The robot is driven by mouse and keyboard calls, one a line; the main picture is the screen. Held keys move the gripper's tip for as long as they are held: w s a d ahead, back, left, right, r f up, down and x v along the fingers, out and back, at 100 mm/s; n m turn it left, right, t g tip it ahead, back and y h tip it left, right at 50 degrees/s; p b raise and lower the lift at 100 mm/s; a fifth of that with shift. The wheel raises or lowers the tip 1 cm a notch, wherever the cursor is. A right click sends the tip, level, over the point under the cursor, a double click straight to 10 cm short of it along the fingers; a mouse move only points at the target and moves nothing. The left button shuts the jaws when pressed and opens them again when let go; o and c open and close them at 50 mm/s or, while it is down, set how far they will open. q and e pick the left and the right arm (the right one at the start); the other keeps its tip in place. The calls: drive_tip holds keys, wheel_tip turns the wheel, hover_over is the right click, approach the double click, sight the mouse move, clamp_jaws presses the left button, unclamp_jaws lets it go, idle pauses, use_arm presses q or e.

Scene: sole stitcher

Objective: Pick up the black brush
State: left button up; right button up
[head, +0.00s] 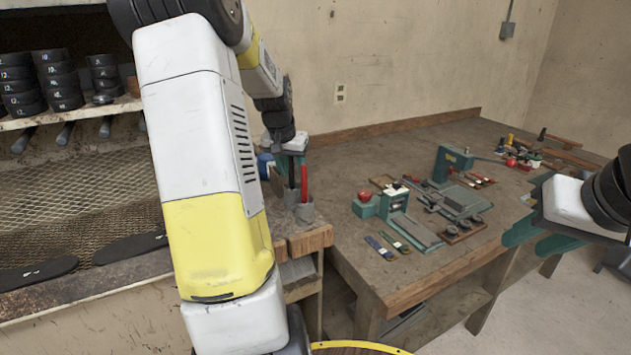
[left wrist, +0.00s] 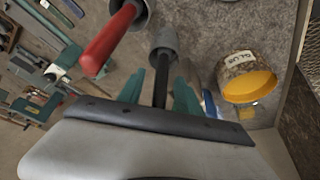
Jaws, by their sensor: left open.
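The black brush (left wrist: 160,90) stands with its handle up in a grey cup (left wrist: 165,40) in the left wrist view. Its bristles are hidden in the cup. In the head view its dark handle (head: 291,173) shows beside a red handle. My left gripper (left wrist: 159,82) is open, with one green finger on each side of the black handle. I cannot tell whether either finger touches it. In the head view my left gripper (head: 285,163) is over the bench corner, partly hidden by my arm. My right gripper (head: 535,235) is open and empty at the right.
A red-handled tool (left wrist: 110,40) stands in another cup close beside my left gripper. A glue jar with a yellow lid (left wrist: 248,85) is on the other side. The workbench (head: 345,235) carries green tools further right. A rack with black rolls (head: 58,80) is at the left.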

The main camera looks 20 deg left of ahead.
use_arm(q)
drive_tip(key=shift+x, duration=0.9)
drive_tip(key=shift+c, duration=0.4)
clamp_jaws()
wheel_tip(320, 180, up, 10)
